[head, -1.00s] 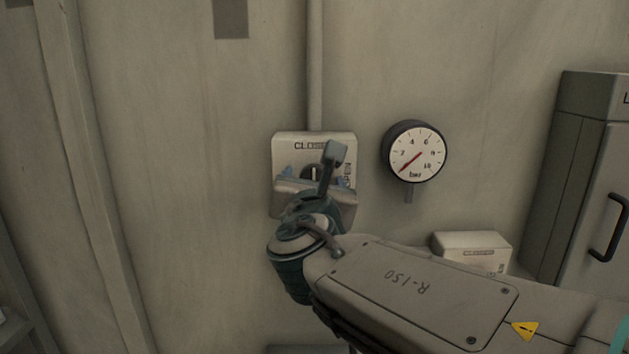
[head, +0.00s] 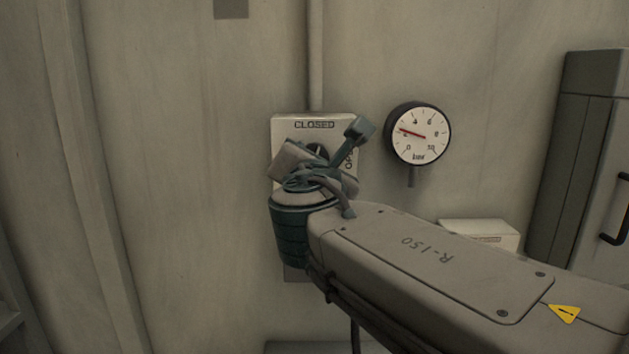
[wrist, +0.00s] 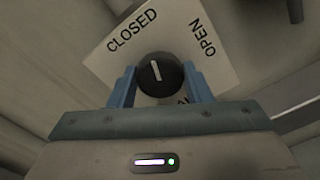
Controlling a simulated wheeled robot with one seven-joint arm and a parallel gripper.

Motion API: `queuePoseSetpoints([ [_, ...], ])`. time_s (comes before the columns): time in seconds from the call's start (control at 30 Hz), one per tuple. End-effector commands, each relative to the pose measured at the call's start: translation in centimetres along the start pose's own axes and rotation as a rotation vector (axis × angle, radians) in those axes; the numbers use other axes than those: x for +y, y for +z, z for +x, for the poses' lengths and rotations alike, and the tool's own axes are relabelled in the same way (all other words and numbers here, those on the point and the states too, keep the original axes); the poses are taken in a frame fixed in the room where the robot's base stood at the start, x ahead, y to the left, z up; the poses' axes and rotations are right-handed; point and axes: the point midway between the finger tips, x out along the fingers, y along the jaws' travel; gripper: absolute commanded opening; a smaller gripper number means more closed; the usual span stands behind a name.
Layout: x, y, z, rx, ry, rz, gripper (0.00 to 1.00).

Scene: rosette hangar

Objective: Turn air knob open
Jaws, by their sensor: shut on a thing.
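The air knob (wrist: 160,75) is round and dark with a white mark, on a white plate (wrist: 98,58) lettered CLOSED and OPEN. My gripper (wrist: 160,80) is shut on the knob, with one blue finger at each side. In the head view the plate (head: 285,128) is on the wall with CLOSED at its top and OPEN at its right side. My gripper (head: 317,155) is tilted there and hides most of the knob and the lower plate.
A round bar gauge (head: 418,133) is on the wall right of the plate, its red needle near 2. A pipe (head: 315,60) runs up from the plate. A pale box (head: 480,234) and a grey cabinet (head: 575,170) are at the right. The wall at left is bare.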

Motion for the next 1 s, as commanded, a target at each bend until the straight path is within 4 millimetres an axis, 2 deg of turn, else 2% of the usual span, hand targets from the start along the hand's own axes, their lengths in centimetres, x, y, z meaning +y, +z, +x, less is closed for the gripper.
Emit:
queuePoseSetpoints([
  [0.03,-0.34,-0.5,-0.02,-0.004,0.002,0.047,0.22],
  [1.0,-0.33,-0.36,0.04,-0.002,0.002,0.952,0.22],
])
